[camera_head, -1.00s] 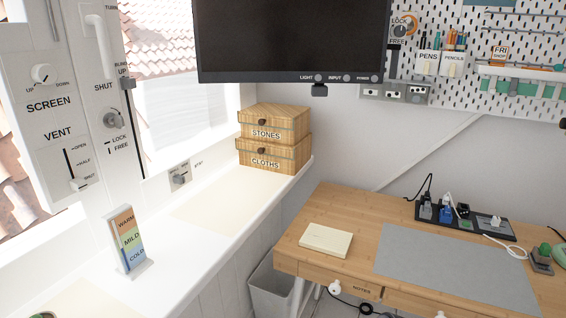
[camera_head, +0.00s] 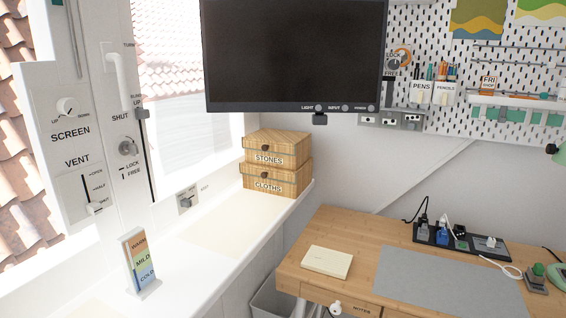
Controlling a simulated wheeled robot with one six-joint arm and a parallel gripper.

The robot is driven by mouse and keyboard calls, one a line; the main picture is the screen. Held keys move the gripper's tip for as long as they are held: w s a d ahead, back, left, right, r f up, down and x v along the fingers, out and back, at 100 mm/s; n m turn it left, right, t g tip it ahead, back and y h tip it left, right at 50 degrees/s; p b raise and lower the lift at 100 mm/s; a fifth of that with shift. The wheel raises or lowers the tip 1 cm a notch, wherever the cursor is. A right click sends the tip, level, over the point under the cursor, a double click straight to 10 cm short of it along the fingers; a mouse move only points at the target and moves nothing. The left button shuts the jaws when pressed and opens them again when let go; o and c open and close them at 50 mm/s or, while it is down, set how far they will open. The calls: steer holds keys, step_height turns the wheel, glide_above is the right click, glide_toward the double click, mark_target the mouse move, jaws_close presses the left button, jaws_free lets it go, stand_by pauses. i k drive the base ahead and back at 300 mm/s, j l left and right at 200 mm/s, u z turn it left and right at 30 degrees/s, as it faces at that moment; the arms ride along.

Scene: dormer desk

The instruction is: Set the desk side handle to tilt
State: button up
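The white window handle (camera_head: 116,66) is on the white frame post at the upper left. It hangs down from its pivot, with the word SHUT below its lower end and TURN at its upper right. A round lock knob (camera_head: 128,148) sits below it, beside the marks LOCK and FREE. The word tilt is not readable in this view. My gripper is not in view.
A panel (camera_head: 70,150) with SCREEN and VENT controls is left of the handle. A monitor (camera_head: 294,52) hangs above the wooden desk (camera_head: 325,222).

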mark_target(121, 72)
steer(key=u, duration=1.25)
